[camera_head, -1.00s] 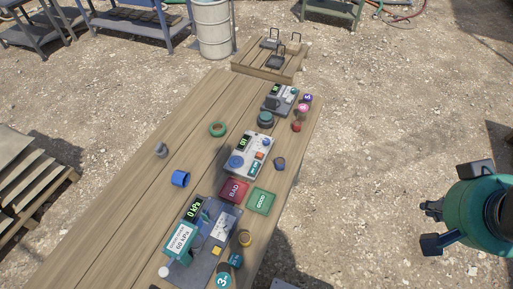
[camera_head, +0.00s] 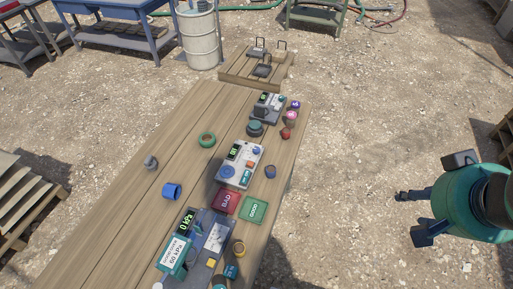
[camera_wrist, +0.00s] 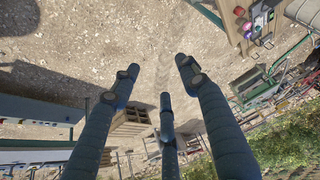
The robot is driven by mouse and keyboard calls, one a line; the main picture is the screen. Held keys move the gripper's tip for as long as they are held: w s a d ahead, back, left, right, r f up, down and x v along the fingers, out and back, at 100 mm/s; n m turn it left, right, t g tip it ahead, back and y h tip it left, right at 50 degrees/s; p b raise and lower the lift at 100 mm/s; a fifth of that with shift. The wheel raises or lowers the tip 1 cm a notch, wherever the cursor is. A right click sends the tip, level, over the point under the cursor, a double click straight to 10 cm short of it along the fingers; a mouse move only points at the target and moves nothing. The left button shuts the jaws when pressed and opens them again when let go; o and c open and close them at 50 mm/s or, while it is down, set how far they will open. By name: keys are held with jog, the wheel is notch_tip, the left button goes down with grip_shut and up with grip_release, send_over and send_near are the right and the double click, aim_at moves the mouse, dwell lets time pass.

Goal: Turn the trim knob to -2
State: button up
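A grey device (camera_head: 241,162) on the wooden table has a small green-lit display (camera_head: 234,151), a round blue knob (camera_head: 227,171) and an orange button. The blue knob may be the trim knob; its marks are too small to read. A second grey device (camera_head: 267,107) with a display and a dark block stands farther back. My gripper (camera_head: 410,213) hangs well to the right of the table, over the gravel, far from both devices. In the wrist view my gripper (camera_wrist: 160,82) shows spread fingers with nothing between them.
The wooden table (camera_head: 130,205) also bears a red BAD tile (camera_head: 226,202), a green GOOD tile (camera_head: 254,210), a pressure device (camera_head: 204,245), a green ring (camera_head: 207,140) and a blue cup (camera_head: 172,191). Gravel between table and gripper is clear.

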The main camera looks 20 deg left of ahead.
jog(key=w+a+r+g, duration=0.1)
jog(key=w+a, duration=0.2)
jog(key=w, duration=0.3)
jog(key=w+a+r, duration=0.1)
jog(key=w+a, duration=0.3)
jog(key=w, duration=0.2)
jog(key=m+g+p, duration=0.3)
jog(key=g, duration=0.2)
send_over(257, 149)
notch_tip(257, 149, down, 27)
jog(key=shift+a, duration=0.15)
jog(key=shift+f, duration=0.1)
notch_tip(257, 149, down, 14)
jog(key=shift+r+b, duration=0.2)
jog(key=shift+b, duration=0.6)
